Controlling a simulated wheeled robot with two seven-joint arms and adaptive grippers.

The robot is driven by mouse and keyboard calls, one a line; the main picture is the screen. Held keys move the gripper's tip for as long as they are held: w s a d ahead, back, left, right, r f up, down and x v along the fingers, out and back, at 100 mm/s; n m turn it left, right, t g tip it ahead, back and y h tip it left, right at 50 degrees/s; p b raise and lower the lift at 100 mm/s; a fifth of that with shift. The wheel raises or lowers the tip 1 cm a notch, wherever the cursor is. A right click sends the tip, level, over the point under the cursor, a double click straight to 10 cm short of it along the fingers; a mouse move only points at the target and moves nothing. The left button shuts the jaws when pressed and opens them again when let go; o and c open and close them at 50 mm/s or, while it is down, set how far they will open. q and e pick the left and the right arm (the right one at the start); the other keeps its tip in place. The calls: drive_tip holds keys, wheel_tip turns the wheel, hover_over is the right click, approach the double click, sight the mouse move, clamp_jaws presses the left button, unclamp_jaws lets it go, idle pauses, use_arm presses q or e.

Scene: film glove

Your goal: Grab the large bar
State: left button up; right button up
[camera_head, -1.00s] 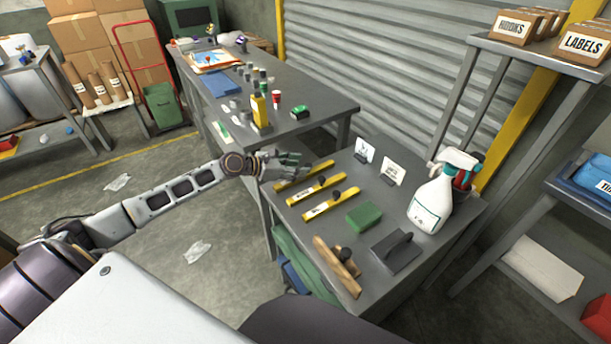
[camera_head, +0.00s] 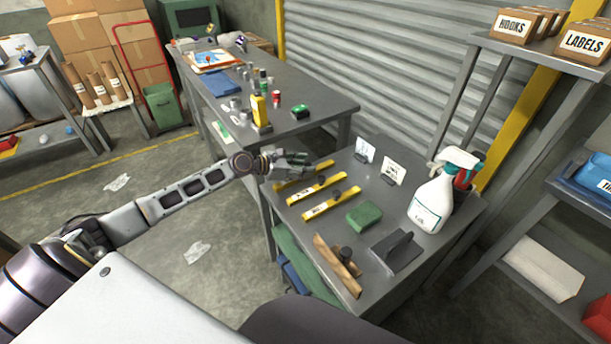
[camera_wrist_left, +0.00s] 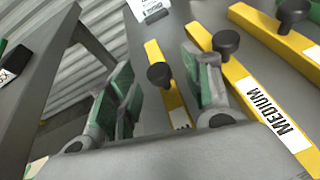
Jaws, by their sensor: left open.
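Three yellow bars with black knobs and white labels lie side by side on the grey table (camera_head: 376,217). The far bar (camera_head: 322,167) is partly hidden by my left gripper. The middle bar (camera_head: 325,187) reads MEDIUM in the left wrist view (camera_wrist_left: 236,74). The near bar (camera_head: 337,202) also shows at the right of that view (camera_wrist_left: 262,22). The far bar's label is mostly hidden, so I cannot read which bar is large. My left gripper (camera_head: 303,159) is open over the far bar. In the wrist view the far bar (camera_wrist_left: 155,55) shows between its green-padded fingers (camera_wrist_left: 160,88).
A green block (camera_head: 365,216), a dark trowel-like tool (camera_head: 398,252), a wooden piece with a knob (camera_head: 336,264) and a white spray bottle (camera_head: 431,204) stand nearer. Two small cards (camera_head: 393,171) stand at the back. A longer table (camera_head: 325,98) lies beyond.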

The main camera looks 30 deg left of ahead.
use_arm(q)
drive_tip(key=shift+x, duration=1.25)
clamp_jaws()
